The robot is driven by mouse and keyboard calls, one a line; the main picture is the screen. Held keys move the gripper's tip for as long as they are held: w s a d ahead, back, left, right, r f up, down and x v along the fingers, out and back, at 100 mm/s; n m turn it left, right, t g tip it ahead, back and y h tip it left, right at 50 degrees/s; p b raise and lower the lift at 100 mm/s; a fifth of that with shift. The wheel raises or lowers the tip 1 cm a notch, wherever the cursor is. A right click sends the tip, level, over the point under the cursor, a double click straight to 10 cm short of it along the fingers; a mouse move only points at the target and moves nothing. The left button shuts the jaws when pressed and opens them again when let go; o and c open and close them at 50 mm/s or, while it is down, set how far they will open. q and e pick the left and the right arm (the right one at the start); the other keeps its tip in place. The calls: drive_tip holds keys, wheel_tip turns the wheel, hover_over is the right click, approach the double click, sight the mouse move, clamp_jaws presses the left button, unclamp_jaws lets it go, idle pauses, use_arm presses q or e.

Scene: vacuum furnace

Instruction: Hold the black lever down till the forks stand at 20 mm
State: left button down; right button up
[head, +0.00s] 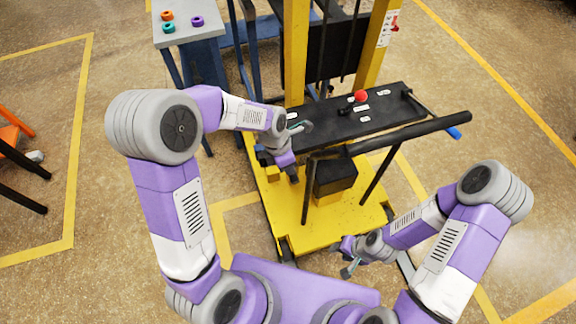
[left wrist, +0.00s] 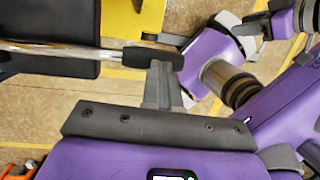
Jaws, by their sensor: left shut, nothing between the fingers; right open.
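In the left wrist view a bright metal rod ends in a black grip (left wrist: 152,58), which looks like the black lever. My left gripper (left wrist: 158,72) is shut and empty, its fingertips at the near side of this grip; I cannot tell whether they touch. In the head view my left gripper (head: 291,173) points down at the left side of the yellow stacker (head: 310,232), and the lever there is mostly hidden by it. My right gripper (head: 346,246) is open and empty, low beside the stacker's front right. The forks and their height cannot be made out.
A black panel (head: 385,116) with a red knob (head: 361,96) spans the stacker below its yellow masts (head: 295,50). A black handlebar (head: 408,132) crosses in front. A grey table (head: 190,32) with coloured rings stands back left.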

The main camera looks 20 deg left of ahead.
use_arm(q)
drive_tip(key=shift+s+d+f, duration=0.1)
drive_tip(key=shift+s+f, duration=0.3)
drive_tip(key=shift+f, duration=0.05)
drive_tip(key=shift+r+p, duration=0.55)
drive_tip(key=shift+p, duration=0.05)
drive_tip(key=s+d+p+v, duration=0.1)
drive_tip(key=p+v, duration=0.5)
drive_tip(key=v, duration=0.7)
drive_tip(key=shift+r, duration=0.5)
drive_tip(key=shift+s+d, duration=0.1)
